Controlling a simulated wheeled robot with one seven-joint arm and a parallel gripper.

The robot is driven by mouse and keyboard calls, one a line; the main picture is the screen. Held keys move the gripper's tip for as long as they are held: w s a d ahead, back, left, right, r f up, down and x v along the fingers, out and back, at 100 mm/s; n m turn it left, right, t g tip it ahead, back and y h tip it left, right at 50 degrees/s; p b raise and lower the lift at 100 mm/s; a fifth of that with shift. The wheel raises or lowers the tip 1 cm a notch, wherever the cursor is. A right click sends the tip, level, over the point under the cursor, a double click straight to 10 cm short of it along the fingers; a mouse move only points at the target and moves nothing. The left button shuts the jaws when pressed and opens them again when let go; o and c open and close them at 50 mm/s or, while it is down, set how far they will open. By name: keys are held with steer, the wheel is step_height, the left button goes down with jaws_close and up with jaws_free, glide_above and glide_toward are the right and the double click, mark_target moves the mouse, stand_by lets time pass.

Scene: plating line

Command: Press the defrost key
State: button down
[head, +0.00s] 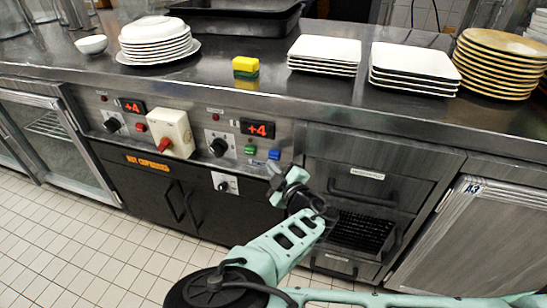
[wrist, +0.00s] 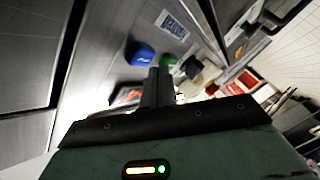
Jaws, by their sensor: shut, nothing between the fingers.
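On the steel control panel below the counter edge, a blue key (head: 274,154) and a green key (head: 250,149) sit side by side, right of a black knob and under a red "+4" display. Their labels are too small to read, so I cannot tell which one is the defrost key. My gripper (head: 271,168) is just below and in front of the blue key. In the wrist view, my gripper's fingers (wrist: 157,75) are together and empty, pointing at the panel. The blue key (wrist: 141,53) is left of the fingertips and the green key (wrist: 170,61) right. I cannot tell whether the tips touch anything.
The panel also holds a black knob (head: 219,146), a cream switch box with a red handle (head: 171,133) and a red button (head: 140,127). Plates, a bowl (head: 91,44) and a yellow-green sponge (head: 245,67) stand on the counter above. An open drawer (head: 361,231) is right of my gripper.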

steer(key=shift+w, duration=0.15)
stand_by(0.5)
steer(key=shift+w+d, duration=0.15)
steer(key=shift+w, duration=0.1)
steer(key=shift+w+d, duration=0.15)
steer(key=shift+w, duration=0.35)
stand_by(0.9)
steer(key=shift+s, duration=0.1)
steer(key=shift+s+a, duration=0.3)
steer(key=shift+s, duration=0.5)
steer(key=shift+s, duration=0.15)
steer(key=s, duration=0.1)
steer(key=s+a, duration=0.1)
steer(key=s, duration=0.2)
steer(key=shift+s+a+p, duration=0.2)
steer(key=shift+a+p, duration=0.15)
steer(key=shift+p, duration=0.05)
stand_by(0.6)
